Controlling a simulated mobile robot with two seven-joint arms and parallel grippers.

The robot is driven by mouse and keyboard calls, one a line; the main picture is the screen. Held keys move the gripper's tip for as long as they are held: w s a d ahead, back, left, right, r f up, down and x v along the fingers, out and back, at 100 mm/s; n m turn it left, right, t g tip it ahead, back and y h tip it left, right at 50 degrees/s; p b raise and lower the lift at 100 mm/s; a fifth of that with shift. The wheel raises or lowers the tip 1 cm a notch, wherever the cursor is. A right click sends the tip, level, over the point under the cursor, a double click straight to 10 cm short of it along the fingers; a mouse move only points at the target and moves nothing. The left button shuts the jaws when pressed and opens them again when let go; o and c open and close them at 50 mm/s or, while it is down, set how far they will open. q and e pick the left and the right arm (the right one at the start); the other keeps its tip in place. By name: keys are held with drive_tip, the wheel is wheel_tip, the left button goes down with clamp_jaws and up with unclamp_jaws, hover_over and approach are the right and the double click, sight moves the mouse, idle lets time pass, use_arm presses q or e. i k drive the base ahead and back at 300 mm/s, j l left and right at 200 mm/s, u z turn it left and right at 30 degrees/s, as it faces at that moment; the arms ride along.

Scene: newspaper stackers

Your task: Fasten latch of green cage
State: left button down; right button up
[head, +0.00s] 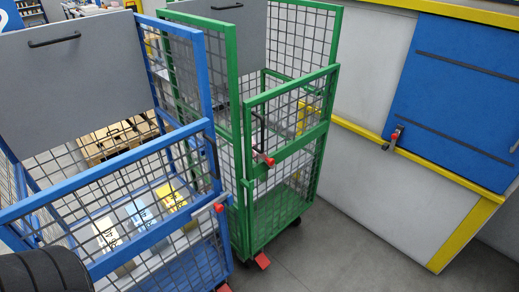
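The green cage (233,103) stands in the middle of the head view, behind and right of a blue cage. Its half-height mesh gate (293,141) appears upright in the cage front. The latch (264,157) has a red tip and a dark bar and sits near the left end of the gate's middle green rail. Whether the latch is engaged is too small to tell. Neither of my grippers is in view.
The blue cage (108,165) at left holds several packs and has a red-tipped latch (212,206). A red pedal (262,261) sits at the green cage's foot. A white wall with a blue panel (455,95) is at right. Grey floor (335,245) is clear between.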

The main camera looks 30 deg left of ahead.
sight(270, 162)
drive_tip(key=u, duration=1)
drive_tip(key=i+l, duration=0.05)
